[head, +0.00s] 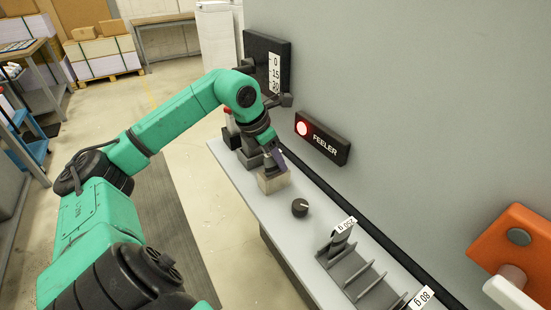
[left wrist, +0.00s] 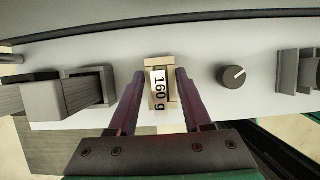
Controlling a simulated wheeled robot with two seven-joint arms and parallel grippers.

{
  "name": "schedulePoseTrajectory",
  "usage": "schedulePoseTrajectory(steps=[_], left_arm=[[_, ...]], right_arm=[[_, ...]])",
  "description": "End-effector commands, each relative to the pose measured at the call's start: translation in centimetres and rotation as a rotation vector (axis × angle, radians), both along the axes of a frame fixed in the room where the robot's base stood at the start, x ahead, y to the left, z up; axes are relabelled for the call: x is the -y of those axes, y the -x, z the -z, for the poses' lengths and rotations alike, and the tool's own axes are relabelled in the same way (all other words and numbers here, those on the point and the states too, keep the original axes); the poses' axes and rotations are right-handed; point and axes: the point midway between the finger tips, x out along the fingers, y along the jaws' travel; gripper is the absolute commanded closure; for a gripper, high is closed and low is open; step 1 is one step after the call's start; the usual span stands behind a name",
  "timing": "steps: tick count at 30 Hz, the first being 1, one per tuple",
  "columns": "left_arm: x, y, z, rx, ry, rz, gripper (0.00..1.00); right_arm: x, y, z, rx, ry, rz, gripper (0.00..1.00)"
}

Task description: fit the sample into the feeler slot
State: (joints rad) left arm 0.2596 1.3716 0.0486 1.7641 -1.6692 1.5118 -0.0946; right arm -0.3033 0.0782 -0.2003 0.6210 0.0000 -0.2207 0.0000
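The sample with a white "160 g" label (left wrist: 158,90) stands in or against a beige block (left wrist: 164,62); how deep it sits cannot be told. The beige block (head: 273,183) rests on the pale ledge in the head view, below the FEELER sign (head: 325,139). My left gripper (head: 277,160) is directly over that block and hides most of the sample there. In the left wrist view the left gripper's fingers (left wrist: 160,78) stand on either side of the sample, with small gaps beside it, so it looks open. My right gripper is not in view.
The ledge (head: 325,220) carries a dark knob (head: 300,207) and a slotted rack (head: 362,277) with "250 g" and "80 g" labels. The FEELER lamp (head: 302,128) glows white-red. A grey block (left wrist: 61,101) is left of the gripper. A dark 0-15-30 scale panel (head: 265,60) is on the wall.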

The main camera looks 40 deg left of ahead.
Motion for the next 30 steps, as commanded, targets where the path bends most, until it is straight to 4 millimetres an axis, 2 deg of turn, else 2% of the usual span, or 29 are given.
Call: schedulePoseTrajectory(steps=[7,10,14,18,21,24,30], left_arm=[[-0.1,0.1,-0.4,0.001,-0.001,-0.001,0.51],[-0.3,0.6,-1.6,0.003,-0.004,-0.002,0.51],[-0.7,2.0,-4.8,0.006,-0.006,-0.003,0.51],[-1.1,3.4,-8.6,0.004,-0.005,-0.004,0.51],[-1.3,4.1,-10.3,0.002,-0.002,-0.001,0.51],[-1.4,4.5,-11.1,0.001,-0.001,0.000,0.51],[-1.3,4.5,-11.2,0.001,0.001,0.000,0.51]], right_arm=[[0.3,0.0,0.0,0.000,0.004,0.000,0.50],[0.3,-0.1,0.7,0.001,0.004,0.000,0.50],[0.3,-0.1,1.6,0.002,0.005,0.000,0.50],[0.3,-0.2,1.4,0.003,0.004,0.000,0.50],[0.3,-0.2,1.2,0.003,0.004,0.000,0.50],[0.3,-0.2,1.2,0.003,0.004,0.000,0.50],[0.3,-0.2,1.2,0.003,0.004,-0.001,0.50]])
